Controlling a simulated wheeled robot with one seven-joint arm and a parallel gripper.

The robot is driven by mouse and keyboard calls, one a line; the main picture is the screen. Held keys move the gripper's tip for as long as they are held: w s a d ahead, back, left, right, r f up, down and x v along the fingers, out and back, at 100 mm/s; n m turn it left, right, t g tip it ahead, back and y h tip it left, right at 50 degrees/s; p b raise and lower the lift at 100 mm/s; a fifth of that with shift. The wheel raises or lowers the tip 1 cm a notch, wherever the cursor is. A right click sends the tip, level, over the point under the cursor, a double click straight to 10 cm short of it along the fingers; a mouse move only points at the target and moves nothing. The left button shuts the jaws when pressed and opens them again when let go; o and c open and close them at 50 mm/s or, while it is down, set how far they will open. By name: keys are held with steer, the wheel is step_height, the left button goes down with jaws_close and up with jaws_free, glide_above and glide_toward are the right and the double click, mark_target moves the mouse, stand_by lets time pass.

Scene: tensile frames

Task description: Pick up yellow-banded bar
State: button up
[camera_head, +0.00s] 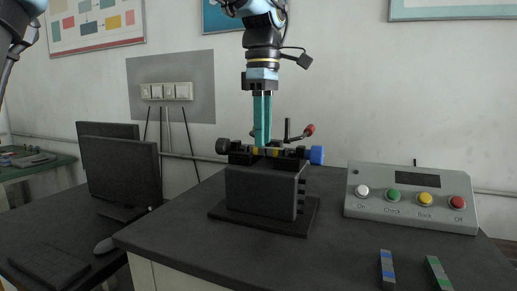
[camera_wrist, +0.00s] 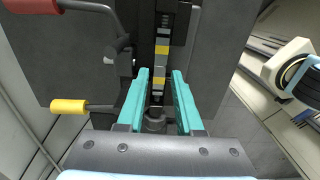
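The yellow-banded bar (camera_wrist: 162,48) is grey and dark with yellow bands and lies in the dark testing machine (camera_head: 264,185). In the head view, yellow bits of the bar (camera_head: 256,151) show at the machine's top, partly hidden by the fingers. My gripper (camera_head: 262,146) points down with teal fingers, tips at the bar's level or just above. In the wrist view, the fingers of my gripper (camera_wrist: 160,74) stand apart on either side of the bar's line, with a gap visible at each side. It is open and holds nothing.
A blue-banded bar (camera_head: 387,268) and a green-banded bar (camera_head: 438,273) lie on the dark table (camera_head: 335,255) at front right. A button panel (camera_head: 411,198) stands at the right. The machine has a red-tipped lever (camera_head: 309,130) and a blue knob (camera_head: 316,155). Monitors (camera_head: 120,168) stand left.

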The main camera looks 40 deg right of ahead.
steer(key=shift+f, duration=0.85)
steer(key=shift+c, duration=0.2)
jaws_close()
stand_by(0.5)
